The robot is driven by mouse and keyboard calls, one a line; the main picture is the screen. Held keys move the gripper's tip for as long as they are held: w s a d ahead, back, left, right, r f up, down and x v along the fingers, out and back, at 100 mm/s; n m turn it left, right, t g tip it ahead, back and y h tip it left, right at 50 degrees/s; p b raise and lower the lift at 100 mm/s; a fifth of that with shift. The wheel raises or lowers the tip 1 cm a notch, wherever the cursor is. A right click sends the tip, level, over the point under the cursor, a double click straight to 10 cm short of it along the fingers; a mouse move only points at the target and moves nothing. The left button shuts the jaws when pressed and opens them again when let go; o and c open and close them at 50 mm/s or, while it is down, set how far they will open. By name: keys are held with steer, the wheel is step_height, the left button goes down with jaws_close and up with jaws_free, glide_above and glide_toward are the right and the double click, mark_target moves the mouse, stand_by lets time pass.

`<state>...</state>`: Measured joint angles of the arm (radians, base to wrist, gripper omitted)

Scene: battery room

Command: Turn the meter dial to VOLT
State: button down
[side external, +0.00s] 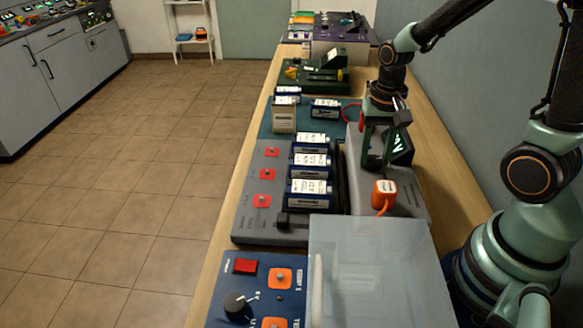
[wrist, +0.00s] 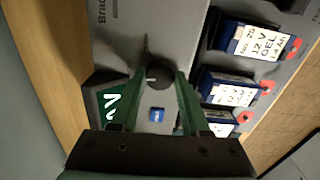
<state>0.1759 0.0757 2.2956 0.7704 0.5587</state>
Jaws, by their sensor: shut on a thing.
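The meter is a grey box (side external: 408,203) on the bench, right of the battery rack. Its dark, tilted display (side external: 401,146) shows a bright mark; in the wrist view the display (wrist: 114,104) is green with white strokes. My gripper (side external: 373,166) points down over the meter. In the wrist view its green fingers (wrist: 160,80) are shut on the round dark dial (wrist: 158,71), one on each side. The fingers hide part of the dial, and I cannot read its setting. A small blue square (wrist: 157,114) lies between the fingers.
Several blue batteries (side external: 311,187) stand in the grey rack (side external: 262,222) beside the meter. A translucent cover (side external: 370,265) and blue panel (side external: 213,290) are nearer. The floor at left is clear.

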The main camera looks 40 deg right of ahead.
mark_target(374, 159)
steer(key=shift+m, duration=1.1)
steer(key=shift+c, duration=1.9)
jaws_free()
steer(key=shift+r, duration=0.1)
step_height(374, 159, up, 12)
